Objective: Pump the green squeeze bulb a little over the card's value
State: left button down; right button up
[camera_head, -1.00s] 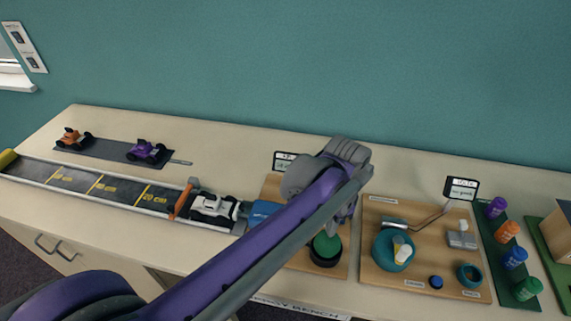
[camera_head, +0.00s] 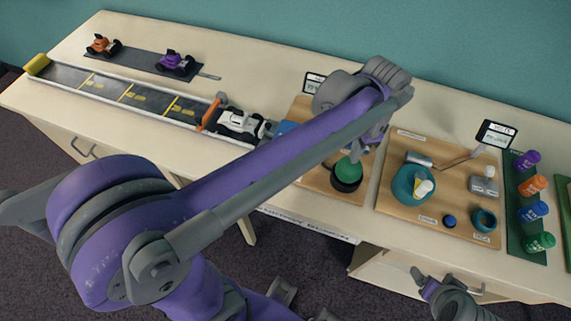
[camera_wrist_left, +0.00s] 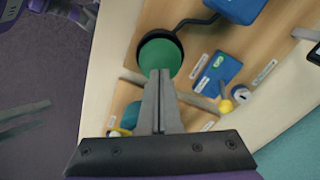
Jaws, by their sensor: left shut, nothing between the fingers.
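The green squeeze bulb (camera_head: 348,170) sits in a dark round base on a wooden board (camera_head: 322,184). It also shows in the left wrist view (camera_wrist_left: 158,56), at the fingertips. My left gripper (camera_head: 364,150) is at the bulb's upper right in the head view. In the left wrist view its fingers (camera_wrist_left: 160,74) are together and empty, pointing at the bulb. Their tips overlap the bulb's edge; I cannot tell whether they touch it. A small dark-framed card (camera_head: 315,82) stands behind the board, partly hidden by my left arm, its text unreadable. My right gripper's jaws are not clear.
A second board (camera_head: 385,205) to the right holds a teal round object (camera_head: 405,187) and small parts. A track with a white car (camera_head: 240,123) lies left. Bare table shows behind the boards.

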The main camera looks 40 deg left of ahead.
pick_arm(q)
jog(key=shift+r+p, duration=1.45)
jog(key=shift+r, duration=1.15)
pick_arm(e)
jog(key=r, duration=0.1)
jog(key=w+r, duration=0.1)
jog(key=r, duration=0.2)
jog(key=shift+w, duration=0.3)
pick_arm(q)
jog(key=shift+f, duration=0.1)
pick_arm(e)
jog(key=shift+s, duration=0.1)
pick_arm(q)
jog(key=s+a+f+n+t, duration=0.3)
jog(key=s+f+n, duration=0.1)
jog(key=s, duration=0.2)
jog(key=s+a+f+n+t, duration=0.2)
jog(key=s+a+f+n, duration=0.1)
jog(key=s, duration=0.3)
jog(key=shift+s+a+f+n+t, duration=0.2)
jog(key=shift+a+f+n+t, duration=0.15)
jog(key=shift+f+n, duration=0.4)
